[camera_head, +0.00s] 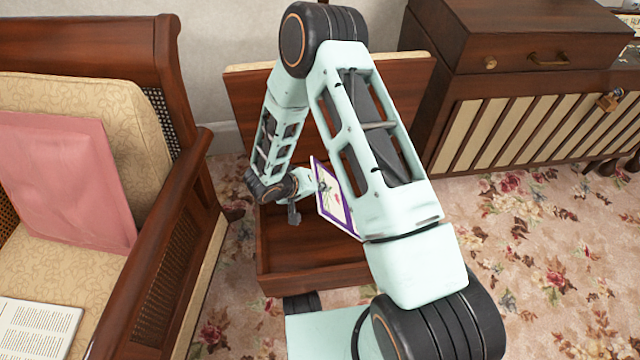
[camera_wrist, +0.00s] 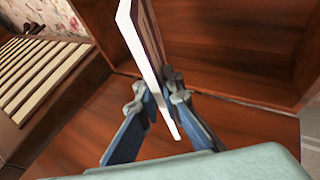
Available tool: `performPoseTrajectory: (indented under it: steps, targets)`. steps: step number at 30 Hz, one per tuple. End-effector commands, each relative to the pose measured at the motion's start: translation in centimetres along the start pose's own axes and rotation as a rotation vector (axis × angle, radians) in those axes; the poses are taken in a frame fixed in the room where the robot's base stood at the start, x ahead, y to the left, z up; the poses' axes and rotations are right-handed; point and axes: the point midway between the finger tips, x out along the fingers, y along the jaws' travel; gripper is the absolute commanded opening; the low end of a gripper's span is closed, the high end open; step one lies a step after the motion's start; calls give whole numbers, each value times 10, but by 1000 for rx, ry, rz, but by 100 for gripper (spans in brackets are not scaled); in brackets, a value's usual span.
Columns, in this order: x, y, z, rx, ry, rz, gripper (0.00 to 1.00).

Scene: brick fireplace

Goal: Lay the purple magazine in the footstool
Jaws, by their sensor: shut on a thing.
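The purple magazine (camera_head: 333,200) has a purple border and a pale cover with a flower picture. It is tilted on edge, above or partly within the open footstool (camera_head: 290,276), a brown wooden box with its lid raised at the back. My gripper (camera_head: 292,206) is shut on the magazine near its left side; the arm hides part of both. In the wrist view the magazine (camera_wrist: 145,60) shows edge-on between the two fingers of my gripper (camera_wrist: 158,100), with the wooden footstool interior (camera_wrist: 225,50) around it. I cannot tell whether the magazine touches the footstool.
An armchair with a pink cushion (camera_head: 68,180) and an open book (camera_head: 36,328) stands at the left, its wooden armrest (camera_head: 170,245) close to the footstool. A wooden cabinet (camera_head: 530,125) with a slatted front stands at the right. Flowered carpet (camera_head: 550,250) is clear at the right.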

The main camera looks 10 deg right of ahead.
Motion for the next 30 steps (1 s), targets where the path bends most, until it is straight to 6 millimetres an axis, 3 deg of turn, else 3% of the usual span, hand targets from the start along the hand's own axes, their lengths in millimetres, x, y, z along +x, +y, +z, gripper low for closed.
performPoseTrajectory:
  steps: [12, 30]
  targets:
    - [42, -29, 17, 1, 3, 2, 0]
    - [77, -54, 33, 0, 1, 2, 0]
